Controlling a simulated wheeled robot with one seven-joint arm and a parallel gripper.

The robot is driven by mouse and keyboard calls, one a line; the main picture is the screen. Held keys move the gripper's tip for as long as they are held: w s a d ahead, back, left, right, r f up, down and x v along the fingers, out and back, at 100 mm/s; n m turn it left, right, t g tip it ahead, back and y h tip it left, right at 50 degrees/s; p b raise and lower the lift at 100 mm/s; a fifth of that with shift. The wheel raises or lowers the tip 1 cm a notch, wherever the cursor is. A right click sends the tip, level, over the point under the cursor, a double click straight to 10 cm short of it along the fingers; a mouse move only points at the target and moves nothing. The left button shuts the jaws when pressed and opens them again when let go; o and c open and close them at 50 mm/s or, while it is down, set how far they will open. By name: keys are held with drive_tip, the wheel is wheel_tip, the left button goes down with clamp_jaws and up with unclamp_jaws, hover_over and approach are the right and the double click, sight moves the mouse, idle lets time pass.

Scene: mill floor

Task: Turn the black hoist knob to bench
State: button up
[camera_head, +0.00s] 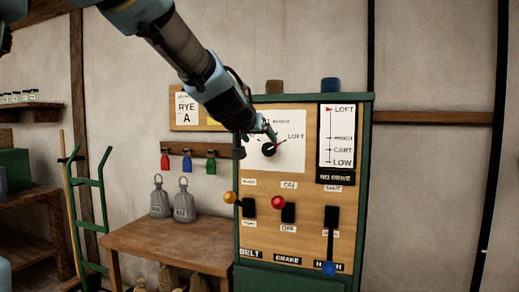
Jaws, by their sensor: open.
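The black hoist knob (268,150) is on the white dial plate (290,162) of the wooden control panel. Its red pointer is aimed up and right at the word LOFT. A small label above the knob is too blurred to read with certainty. My gripper (269,137) reaches in from the upper left, and its fingers are at the knob's upper edge. It is open, and it hides part of the knob and the dial's left side. I cannot tell whether the fingers touch the knob.
A white height scale (338,136) has its red marker at LOFT. Below are a yellow-knobbed lever (230,197), a red-knobbed lever (278,203) and a blue-knobbed lever (329,268). Coloured tags (187,162) hang left. Two grey weights (184,200) stand on a wooden bench (165,238).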

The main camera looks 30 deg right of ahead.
sight(268, 150)
drive_tip(key=b+x, duration=0.1)
drive_tip(key=x, duration=0.9)
drive_tip(key=shift+f+b, duration=0.15)
drive_tip(key=shift+b, duration=0.15)
drive_tip(key=c, duration=1.4)
